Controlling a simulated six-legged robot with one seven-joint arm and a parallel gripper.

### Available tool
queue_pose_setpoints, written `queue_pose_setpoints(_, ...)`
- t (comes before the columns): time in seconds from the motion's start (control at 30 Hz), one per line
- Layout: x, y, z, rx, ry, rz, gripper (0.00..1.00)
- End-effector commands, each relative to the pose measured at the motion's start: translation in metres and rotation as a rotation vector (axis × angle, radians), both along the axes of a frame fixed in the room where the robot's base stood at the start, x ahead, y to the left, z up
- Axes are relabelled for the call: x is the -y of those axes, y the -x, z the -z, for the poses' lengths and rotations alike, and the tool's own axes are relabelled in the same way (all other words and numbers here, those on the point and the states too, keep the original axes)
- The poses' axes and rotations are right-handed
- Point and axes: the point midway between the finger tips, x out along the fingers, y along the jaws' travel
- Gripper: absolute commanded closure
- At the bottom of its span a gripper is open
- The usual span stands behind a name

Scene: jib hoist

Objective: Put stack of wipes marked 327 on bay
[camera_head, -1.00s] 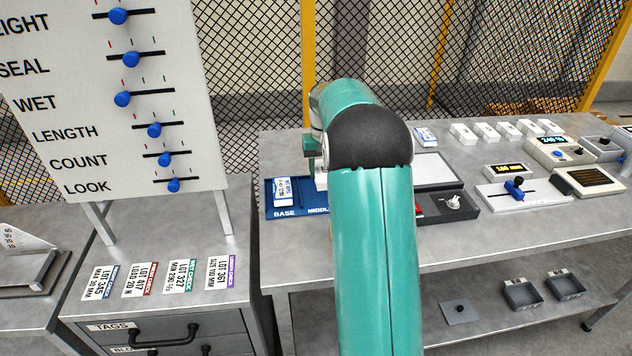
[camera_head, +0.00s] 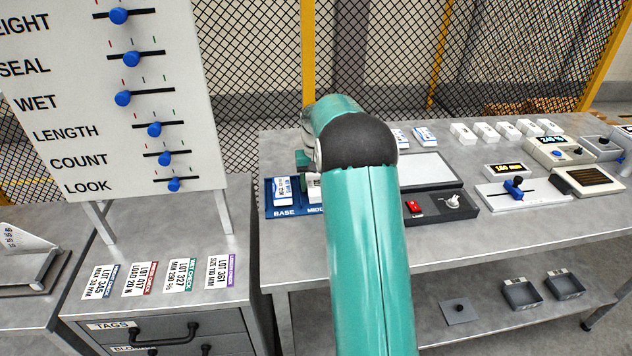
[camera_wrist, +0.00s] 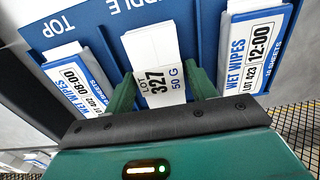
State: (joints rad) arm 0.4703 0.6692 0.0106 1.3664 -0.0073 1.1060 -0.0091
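The white stack of wipes marked LOT 327, 50 G (camera_wrist: 163,82) is between the two green fingers of my gripper (camera_wrist: 160,95) in the wrist view. Both fingers press close along its sides, and the gripper looks shut on it. The stack lies over the middle bay of the blue board (camera_wrist: 207,30); whether it touches the board I cannot tell. In the head view the board's BASE end (camera_head: 284,213) shows, and a white bit of the stack (camera_head: 314,188) shows at MIDDLE. My arm hides the rest of the board.
Wet wipes packs lie either side of the stack, one marked 08:00 (camera_wrist: 75,80) at TOP and one marked 12:00 (camera_wrist: 250,48). A black switch box (camera_head: 440,206) and a grey plate (camera_head: 425,168) are right of my arm. Lot cards (camera_head: 183,274) lie on the left cabinet.

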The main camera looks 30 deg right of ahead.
Motion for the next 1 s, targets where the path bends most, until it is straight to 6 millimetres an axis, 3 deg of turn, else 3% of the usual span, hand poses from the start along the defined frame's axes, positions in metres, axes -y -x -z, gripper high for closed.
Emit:
queue_pose_setpoints(0.37,0.000,0.000,-0.009,0.003,0.001,0.000,0.44)
queue_pose_setpoints(0.8,0.000,0.000,-0.096,0.003,0.001,0.000,0.44)
queue_pose_setpoints(1.0,0.000,0.000,-0.120,0.002,0.001,0.000,0.44)
